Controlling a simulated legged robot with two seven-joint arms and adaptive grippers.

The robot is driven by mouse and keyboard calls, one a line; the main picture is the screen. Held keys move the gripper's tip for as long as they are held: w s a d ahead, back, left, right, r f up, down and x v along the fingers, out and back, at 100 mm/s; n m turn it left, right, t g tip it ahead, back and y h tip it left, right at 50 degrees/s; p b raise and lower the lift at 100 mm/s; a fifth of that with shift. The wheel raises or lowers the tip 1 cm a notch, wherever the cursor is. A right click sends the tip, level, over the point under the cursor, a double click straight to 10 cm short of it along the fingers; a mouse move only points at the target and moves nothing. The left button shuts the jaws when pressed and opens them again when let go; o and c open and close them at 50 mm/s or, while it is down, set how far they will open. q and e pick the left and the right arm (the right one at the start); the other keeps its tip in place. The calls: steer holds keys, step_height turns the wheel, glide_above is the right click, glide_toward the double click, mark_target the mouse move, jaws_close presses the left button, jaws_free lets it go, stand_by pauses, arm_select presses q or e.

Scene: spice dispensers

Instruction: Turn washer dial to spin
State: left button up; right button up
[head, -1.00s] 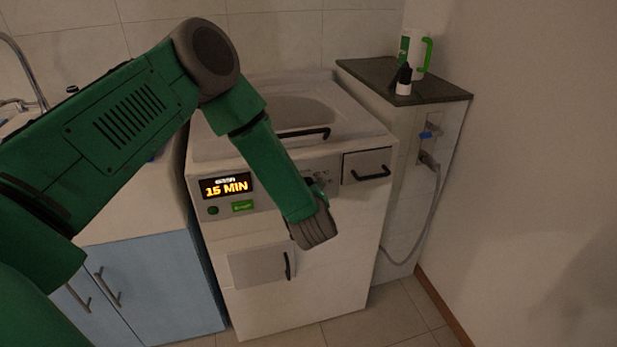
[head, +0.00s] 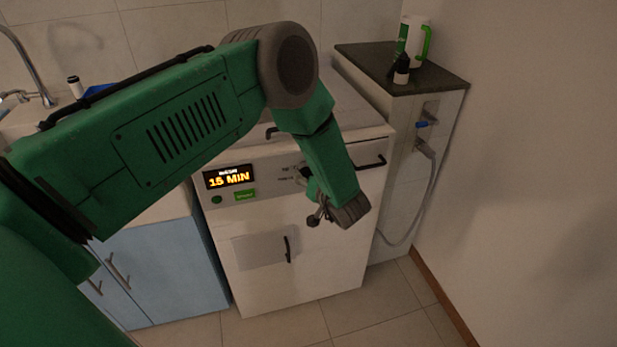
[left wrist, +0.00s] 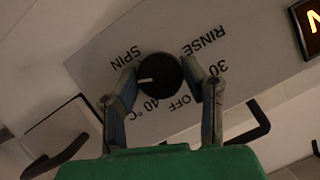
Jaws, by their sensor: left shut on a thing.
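The white washer (head: 340,265) stands in the middle of the head view. Its black round dial (left wrist: 160,72) shows in the left wrist view, with a white mark pointing left, between the SPIN and 40 °C labels. RINSE, 30 and OFF are printed around its other side. My left gripper (left wrist: 161,84) has one finger on each side of the dial and is shut on it. In the head view my left gripper (head: 311,198) is at the washer's front panel, and my wrist hides the dial. My right gripper is in neither view.
The washer's display (head: 229,176) reads 15 MIN, with a green button (head: 245,195) below it. A drawer with a black handle (head: 372,163) is right of the dial. Blue cabinets (head: 165,265) stand left.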

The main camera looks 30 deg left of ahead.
arm_select(q)
steer(key=shift+w+d+m+g+y+b, duration=0.15)
steer(key=shift+m+g+y+b, duration=0.3)
steer(key=shift+m+y+b, duration=0.65)
steer(key=shift+w+m+g+y+b, duration=0.1)
steer(key=shift+m+g+y+b, duration=0.35)
steer(key=shift+m, duration=1.25)
steer(key=o, duration=1.1)
steer(key=shift+o, duration=0.2)
steer(key=shift+w+f, duration=0.15)
